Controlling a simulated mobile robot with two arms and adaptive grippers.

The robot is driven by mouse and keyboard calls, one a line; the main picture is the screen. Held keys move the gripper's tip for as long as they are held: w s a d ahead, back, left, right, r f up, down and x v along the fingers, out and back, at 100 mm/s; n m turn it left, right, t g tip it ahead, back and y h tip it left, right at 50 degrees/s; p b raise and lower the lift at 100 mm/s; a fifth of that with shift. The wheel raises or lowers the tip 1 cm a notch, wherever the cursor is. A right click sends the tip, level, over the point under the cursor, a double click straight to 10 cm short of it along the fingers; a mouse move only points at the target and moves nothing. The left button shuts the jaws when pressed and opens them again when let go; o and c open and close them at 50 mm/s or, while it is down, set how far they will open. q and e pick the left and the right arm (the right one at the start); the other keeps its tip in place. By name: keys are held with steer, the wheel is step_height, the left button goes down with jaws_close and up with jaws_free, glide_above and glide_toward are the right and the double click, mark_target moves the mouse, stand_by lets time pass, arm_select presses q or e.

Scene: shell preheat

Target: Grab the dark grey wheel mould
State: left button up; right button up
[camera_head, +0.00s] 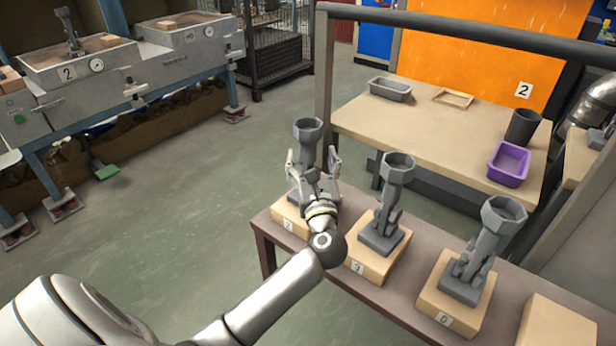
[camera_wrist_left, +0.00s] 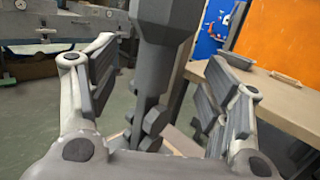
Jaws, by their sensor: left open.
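The dark grey mould (camera_head: 308,133) with a flared cup top stands upright on the leftmost wooden block (camera_head: 288,222) of the brown table. In the left wrist view its stem (camera_wrist_left: 152,75) stands between the fingers, with several small round wheel-like discs lower down. My left gripper (camera_head: 314,165) is open, one finger on each side of the stem. In the left wrist view gaps show between the stem and both pads. The gripper hides part of the mould's lower half in the head view. My right gripper is not in view.
Two similar grey moulds stand on blocks to the right, one in the middle (camera_head: 391,196) and one farther right (camera_head: 487,246). A bare block (camera_head: 557,328) is at the right end. A frame post (camera_head: 324,70) rises behind the gripper. A purple bin (camera_head: 509,164) sits on the back table.

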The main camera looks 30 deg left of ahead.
mark_target(309, 150)
arm_select(q)
steer(key=x, duration=0.4)
steer(key=shift+s+a+r, duration=0.1)
steer(key=shift+s+r, duration=0.05)
steer(key=shift+r, duration=0.1)
steer(key=shift+w+a, duration=0.25)
steer(key=shift+w, duration=0.1)
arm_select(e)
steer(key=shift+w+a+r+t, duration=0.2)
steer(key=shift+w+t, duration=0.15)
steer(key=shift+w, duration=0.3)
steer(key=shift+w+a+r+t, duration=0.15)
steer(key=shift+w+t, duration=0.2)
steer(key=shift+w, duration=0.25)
arm_select(q)
steer(key=shift+r, duration=0.1)
steer(key=c, duration=1.4)
jaws_close()
steer(key=shift+r, duration=0.1)
